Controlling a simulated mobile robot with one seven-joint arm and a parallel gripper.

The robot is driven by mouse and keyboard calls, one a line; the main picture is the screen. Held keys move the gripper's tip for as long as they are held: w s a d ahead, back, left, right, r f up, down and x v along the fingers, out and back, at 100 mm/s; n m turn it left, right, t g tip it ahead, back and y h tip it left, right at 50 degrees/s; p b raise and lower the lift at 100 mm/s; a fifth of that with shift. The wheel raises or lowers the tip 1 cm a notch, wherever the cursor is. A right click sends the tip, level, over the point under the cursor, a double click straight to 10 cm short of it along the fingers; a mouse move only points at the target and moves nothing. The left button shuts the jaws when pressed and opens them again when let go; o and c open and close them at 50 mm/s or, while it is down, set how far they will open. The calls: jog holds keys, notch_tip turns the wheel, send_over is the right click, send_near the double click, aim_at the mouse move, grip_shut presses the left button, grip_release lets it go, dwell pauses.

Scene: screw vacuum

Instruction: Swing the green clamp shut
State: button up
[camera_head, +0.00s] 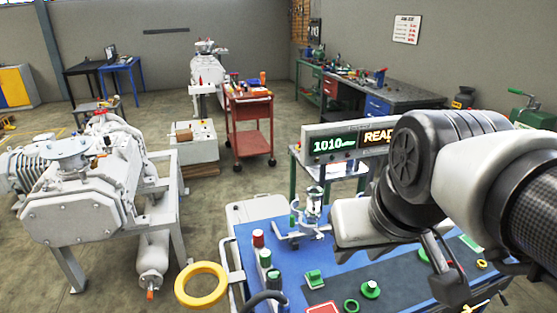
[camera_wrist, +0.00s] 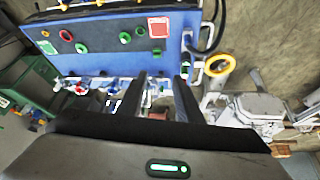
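I cannot say for sure which green part is the clamp. On the blue bench top (camera_head: 262,240), a green block (camera_head: 314,277) sits near the left, and a green knob (camera_head: 370,289) sits right of it. A green bar (camera_head: 470,243) lies at the right, partly behind my arm. A metal flange fitting (camera_head: 311,206) stands upright at the bench's back edge. My gripper (camera_wrist: 163,80) shows two dark fingers held apart, with nothing gripped between them. In the head view it hangs at the right, over the bench and partly hidden by my wrist.
A display box (camera_head: 345,143) reading 1010 stands behind the bench. A yellow ring (camera_head: 201,285) juts out at the bench's left, also visible in the wrist view (camera_wrist: 219,65). A white pump (camera_head: 85,190) stands on the left.

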jog(key=w+r+n+g, duration=0.1)
jog(key=w+r+n, duration=0.4)
jog(key=w, duration=0.7)
jog(key=n+g+b, duration=0.2)
jog(key=n+g, duration=0.2)
jog(key=n, duration=1)
send_over(292, 216)
notch_tip(292, 216, down, 17)
notch_tip(292, 216, down, 16)
jog(key=b, duration=0.5)
jog(key=shift+s+f+b, duration=0.1)
jog(key=shift+f+b, duration=0.1)
jog(key=shift+b, duration=0.15)
grip_shut()
